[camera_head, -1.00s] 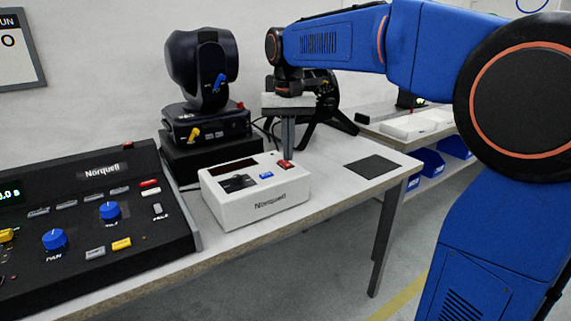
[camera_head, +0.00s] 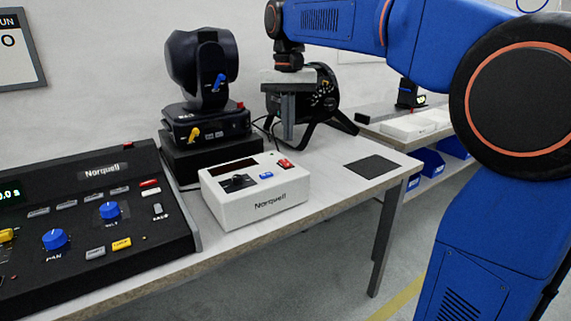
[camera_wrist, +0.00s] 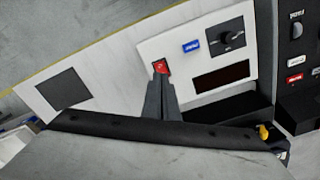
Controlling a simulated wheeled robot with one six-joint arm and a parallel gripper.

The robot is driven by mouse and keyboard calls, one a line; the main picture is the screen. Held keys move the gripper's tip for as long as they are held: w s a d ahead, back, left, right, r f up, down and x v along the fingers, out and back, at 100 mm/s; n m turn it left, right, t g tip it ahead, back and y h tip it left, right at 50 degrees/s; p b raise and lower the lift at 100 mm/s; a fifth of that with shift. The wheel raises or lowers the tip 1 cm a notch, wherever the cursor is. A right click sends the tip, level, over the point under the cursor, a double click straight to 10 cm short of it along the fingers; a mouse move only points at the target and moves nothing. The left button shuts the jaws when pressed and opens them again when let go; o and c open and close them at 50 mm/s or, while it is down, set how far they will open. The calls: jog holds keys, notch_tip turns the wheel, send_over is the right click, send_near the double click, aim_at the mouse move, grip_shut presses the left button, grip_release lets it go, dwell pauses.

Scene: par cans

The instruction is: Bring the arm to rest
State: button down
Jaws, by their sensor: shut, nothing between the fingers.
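My gripper (camera_head: 288,135) is shut and empty. It points down above the back right part of the white Norwell box (camera_head: 262,205), clear of its top. The box has a red button (camera_head: 285,163), a blue button (camera_head: 266,175), a black knob (camera_head: 238,183) and a dark display. In the wrist view my shut fingers (camera_wrist: 161,78) show just below the red button (camera_wrist: 160,67) in the picture. My blue arm reaches in from the right, at the top of the head view.
A black moving-head light (camera_head: 203,70) stands behind the box. A black par can (camera_head: 315,105) stands behind my gripper. A black console (camera_head: 90,220) lies at left. A dark square pad (camera_head: 371,166) lies at right on the table. A shelf with blue bins (camera_head: 432,163) is further right.

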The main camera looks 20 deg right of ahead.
jog(key=s+d+f+n+t, duration=0.1)
jog(key=s+d+f, duration=0.3)
jog(key=s+f, duration=0.7)
jog(key=s+d+f+n+t, duration=0.1)
jog(key=s+d+f+t, duration=0.2)
jog(key=s+f, duration=0.8)
jog(key=s+d, duration=0.2)
jog(key=s, duration=0.4)
jog(key=shift+s+d+f+t, duration=0.2)
jog(key=shift+s+f+t, duration=0.05)
jog(key=shift+s+t, duration=0.15)
